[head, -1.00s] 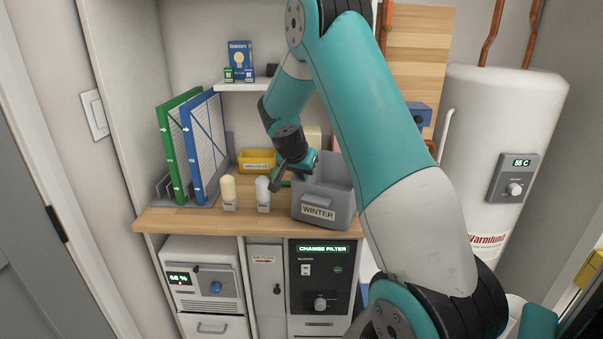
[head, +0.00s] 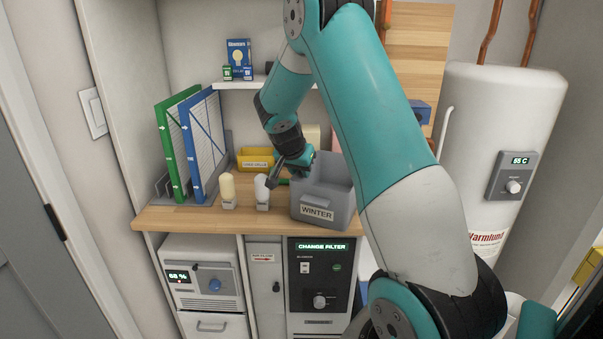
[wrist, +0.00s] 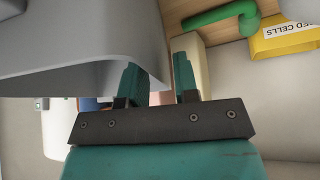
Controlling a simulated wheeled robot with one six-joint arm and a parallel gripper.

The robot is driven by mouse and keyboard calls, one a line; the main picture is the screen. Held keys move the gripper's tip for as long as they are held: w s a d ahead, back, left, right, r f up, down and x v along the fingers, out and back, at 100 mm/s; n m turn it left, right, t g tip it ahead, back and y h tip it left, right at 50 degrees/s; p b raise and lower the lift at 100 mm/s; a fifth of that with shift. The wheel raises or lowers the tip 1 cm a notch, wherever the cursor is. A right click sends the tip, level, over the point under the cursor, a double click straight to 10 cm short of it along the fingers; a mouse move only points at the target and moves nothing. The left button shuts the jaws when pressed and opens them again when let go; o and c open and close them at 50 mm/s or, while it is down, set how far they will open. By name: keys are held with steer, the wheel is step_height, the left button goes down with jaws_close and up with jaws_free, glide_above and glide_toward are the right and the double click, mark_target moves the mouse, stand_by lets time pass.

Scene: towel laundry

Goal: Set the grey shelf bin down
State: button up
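The grey shelf bin (head: 341,201), labelled WINTER, is upright at the right part of the wooden worktop (head: 180,218). Its base is at or very near the worktop; I cannot tell if a small gap is left. My gripper (head: 288,174) is at the bin's left side near the rim. In the wrist view, the bin (wrist: 70,45) fills the upper left, and my gripper's teal fingers (wrist: 160,78) stand on both sides of its wall, close against it. The worktop under the bin is hidden.
Two white bulb-like items in holders (head: 228,190) (head: 262,190) stand just left of the bin. A yellow bin (head: 256,160) is behind them. Green (head: 172,150) and blue (head: 206,140) framed filters stand further left. A green hook-shaped piece (wrist: 225,15) lies near the gripper.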

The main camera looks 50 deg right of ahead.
steer(key=b+v, duration=0.1)
steer(key=v, duration=0.9)
steer(key=shift+a+r, duration=0.2)
steer(key=s+a+n+y, duration=0.2)
steer(key=s+a+n, duration=0.15)
steer(key=a, duration=0.45)
steer(key=s+a+n+t+y, duration=0.1)
steer(key=s+a+n+y, duration=0.15)
steer(key=a+n, duration=0.45)
steer(key=s+a+n+y, duration=0.2)
steer(key=s+a, duration=0.1)
steer(key=a, duration=0.7)
steer(key=s+a+n+g+y, duration=0.3)
steer(key=s+a+n, duration=0.6)
steer(key=s, duration=0.6)
steer(key=a+y, duration=0.1)
steer(key=a, duration=0.1)
steer(key=shift+s+a+r, duration=0.3)
steer(key=shift+s+a, duration=0.1)
steer(key=shift+d, duration=0.1)
